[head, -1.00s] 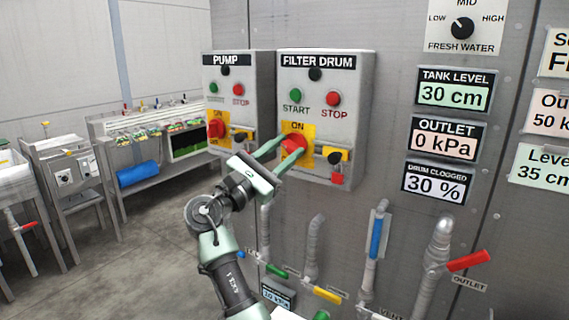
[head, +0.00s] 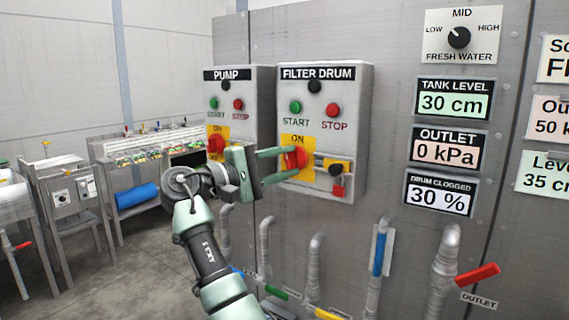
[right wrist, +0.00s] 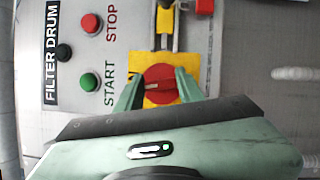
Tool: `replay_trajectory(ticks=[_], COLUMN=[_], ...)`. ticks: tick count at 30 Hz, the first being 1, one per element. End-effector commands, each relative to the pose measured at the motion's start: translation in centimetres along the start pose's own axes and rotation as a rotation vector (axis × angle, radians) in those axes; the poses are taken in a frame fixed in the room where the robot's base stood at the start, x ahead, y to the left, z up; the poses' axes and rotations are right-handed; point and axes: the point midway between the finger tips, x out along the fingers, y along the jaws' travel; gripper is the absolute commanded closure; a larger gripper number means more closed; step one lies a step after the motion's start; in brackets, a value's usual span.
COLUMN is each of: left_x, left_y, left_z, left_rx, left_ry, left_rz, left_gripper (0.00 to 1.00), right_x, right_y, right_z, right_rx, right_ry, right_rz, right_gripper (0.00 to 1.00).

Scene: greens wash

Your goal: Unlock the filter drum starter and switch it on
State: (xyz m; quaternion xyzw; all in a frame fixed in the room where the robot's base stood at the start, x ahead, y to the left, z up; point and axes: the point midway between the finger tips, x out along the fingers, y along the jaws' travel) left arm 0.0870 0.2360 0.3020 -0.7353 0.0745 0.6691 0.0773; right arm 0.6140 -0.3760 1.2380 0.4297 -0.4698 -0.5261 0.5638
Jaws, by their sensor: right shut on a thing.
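The filter drum starter is a grey box (head: 352,120) labelled FILTER DRUM, with a green START button (head: 295,107) and a red STOP button (head: 333,109). Its red rotary switch (head: 298,156) sits on a yellow plate marked ON; it also shows in the right wrist view (right wrist: 160,84). My right gripper (head: 290,163) is shut on this switch, one finger above and one below; the exact switch angle is hard to tell. A red padlock (head: 340,190) hangs below the black and yellow latch (head: 337,168) beside the switch. My left gripper is not in view.
The similar PUMP box (head: 226,95) stands close on the left, behind my right wrist. Pipes with blue (head: 379,252) and red (head: 479,276) valve handles stand below. The TANK LEVEL, OUTLET and DRUM CLOGGED displays are on the panel to the right.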

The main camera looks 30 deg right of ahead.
Motion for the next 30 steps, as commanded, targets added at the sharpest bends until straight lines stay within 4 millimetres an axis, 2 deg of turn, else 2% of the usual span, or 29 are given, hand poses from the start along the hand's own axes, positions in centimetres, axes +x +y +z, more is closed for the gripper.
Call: replay_trajectory(ticks=[1,12,29,30], left_x=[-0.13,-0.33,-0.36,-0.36], left_y=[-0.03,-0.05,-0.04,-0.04], left_z=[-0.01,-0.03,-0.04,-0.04], left_rx=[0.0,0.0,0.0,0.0], left_ry=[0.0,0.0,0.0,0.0], left_rz=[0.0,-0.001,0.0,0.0], left_gripper=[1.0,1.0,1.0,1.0], right_x=[0.16,0.17,0.17,0.17], right_y=[0.57,0.67,0.69,0.69], right_z=[-0.03,0.04,0.1,0.1], right_rx=[0.033,0.185,0.215,0.215], right_ry=[0.004,0.004,0.003,0.003], right_rz=[-0.003,-0.064,-0.076,-0.075], right_gripper=[1.0,1.0,1.0,0.57])
